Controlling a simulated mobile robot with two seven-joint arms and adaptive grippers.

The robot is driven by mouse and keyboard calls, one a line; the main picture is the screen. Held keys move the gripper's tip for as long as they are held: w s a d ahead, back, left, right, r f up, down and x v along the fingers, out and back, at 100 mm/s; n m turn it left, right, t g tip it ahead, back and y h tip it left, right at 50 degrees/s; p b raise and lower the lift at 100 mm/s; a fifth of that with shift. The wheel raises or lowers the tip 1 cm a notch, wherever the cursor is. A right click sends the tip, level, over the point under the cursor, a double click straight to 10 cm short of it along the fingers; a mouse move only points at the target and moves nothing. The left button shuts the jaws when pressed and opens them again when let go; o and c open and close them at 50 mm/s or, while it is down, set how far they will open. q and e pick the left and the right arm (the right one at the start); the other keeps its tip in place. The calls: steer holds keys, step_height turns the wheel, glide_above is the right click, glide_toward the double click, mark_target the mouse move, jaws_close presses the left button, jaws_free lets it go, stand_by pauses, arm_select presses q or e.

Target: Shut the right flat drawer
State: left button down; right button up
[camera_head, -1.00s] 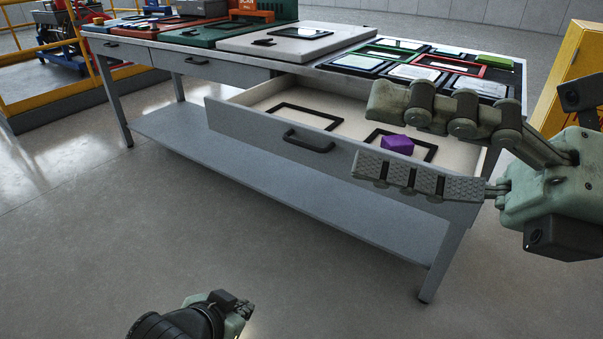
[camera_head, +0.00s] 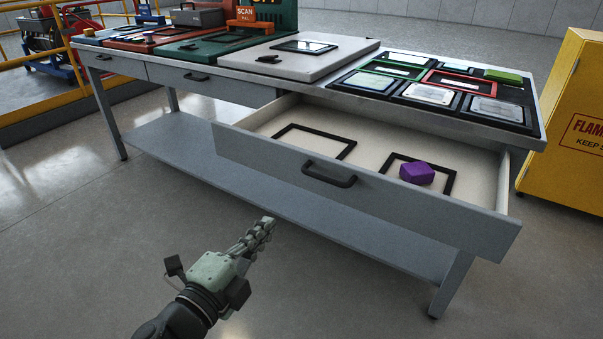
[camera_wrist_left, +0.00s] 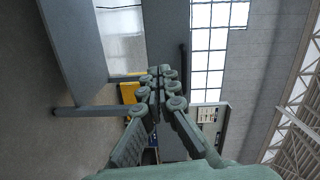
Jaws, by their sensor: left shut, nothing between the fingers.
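The right flat drawer (camera_head: 410,202) of the grey workbench stands pulled out in the head view. Its grey front carries a dark bar handle (camera_head: 328,178). Inside lie two black frame outlines and a purple block (camera_head: 416,173), which sits in the right-hand outline. My left gripper (camera_head: 268,222) is shut and empty, in front of and below the drawer front and left of the handle in the picture. It points toward the bench, apart from the drawer as far as I can tell. Its closed fingers (camera_wrist_left: 155,75) also show in the left wrist view. My right gripper is out of view.
The worktop (camera_head: 320,87) holds framed panels, a green block (camera_head: 503,76) and a pale board. A second drawer (camera_head: 210,83), at left, is shut. A lower shelf (camera_head: 190,150) runs beneath. A yellow cabinet (camera_head: 570,120) stands at right. The floor in front is clear.

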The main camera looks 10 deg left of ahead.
arm_select(q)
steer(key=d+m+h, duration=0.1)
steer(key=m+h, duration=0.1)
steer(key=p, duration=0.3)
glide_toward(314, 189)
steer(key=shift+m, duration=0.3)
steer(key=w+d+r, duration=0.1)
steer(key=w, duration=0.1)
steer(key=w+d+r, duration=0.1)
steer(key=w, duration=0.1)
steer(key=w+d+r, duration=0.1)
steer(key=w, duration=0.1)
steer(key=shift+d, duration=0.4)
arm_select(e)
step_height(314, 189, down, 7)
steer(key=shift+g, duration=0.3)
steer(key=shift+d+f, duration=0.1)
